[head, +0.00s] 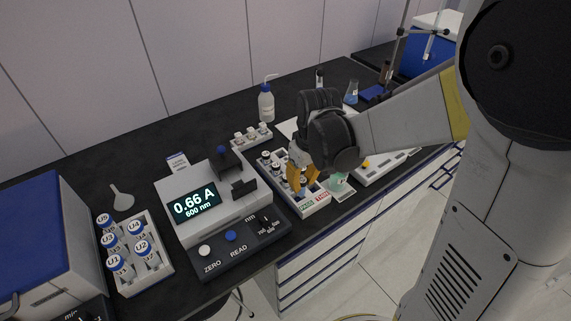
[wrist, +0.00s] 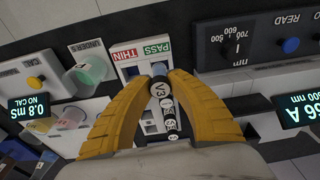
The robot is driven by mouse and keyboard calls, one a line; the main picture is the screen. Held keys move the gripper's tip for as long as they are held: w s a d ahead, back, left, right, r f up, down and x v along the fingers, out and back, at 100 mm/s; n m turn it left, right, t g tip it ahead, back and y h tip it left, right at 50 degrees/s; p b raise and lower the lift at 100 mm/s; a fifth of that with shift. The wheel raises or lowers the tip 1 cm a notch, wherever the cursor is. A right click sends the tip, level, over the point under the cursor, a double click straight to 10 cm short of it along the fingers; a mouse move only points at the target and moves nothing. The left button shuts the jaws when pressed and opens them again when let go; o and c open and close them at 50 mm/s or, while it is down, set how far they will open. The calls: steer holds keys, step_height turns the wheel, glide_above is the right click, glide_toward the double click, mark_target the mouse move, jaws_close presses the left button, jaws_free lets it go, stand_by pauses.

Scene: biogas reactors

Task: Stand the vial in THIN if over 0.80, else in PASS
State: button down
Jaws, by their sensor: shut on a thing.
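The photometer (head: 215,195) in the head view reads 0.66 A at 600 nm. The white rack (head: 314,211) stands to its right, with a green PASS label (wrist: 157,48) and a red THIN label (wrist: 124,55) side by side in the wrist view. My gripper (head: 301,191) is over this rack's front end. Its yellow fingers are shut on the vial (wrist: 160,90), whose dark cap reads V3. The vial appears roughly upright on the PASS side. Its lower end is mostly hidden, so I cannot tell whether it touches the rack.
Several other dark-capped vials (wrist: 168,110) line up in the rack close to the held one. A beaker with green liquid (head: 338,182) stands close on the right. A holder (head: 151,268) of blue-capped U vials is at the left. A wash bottle (head: 266,103) stands behind.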

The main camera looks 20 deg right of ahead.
steer(key=shift+w+a+f, duration=0.3)
steer(key=shift+w+f, duration=0.15)
steer(key=shift+w, duration=0.1)
steer(key=shift+f+b, duration=1.05)
steer(key=shift+f, duration=0.8)
steer(key=shift+f, duration=0.1)
steer(key=shift+f, duration=0.15)
steer(key=c, duration=1.3)
jaws_free()
steer(key=shift+r, duration=0.2)
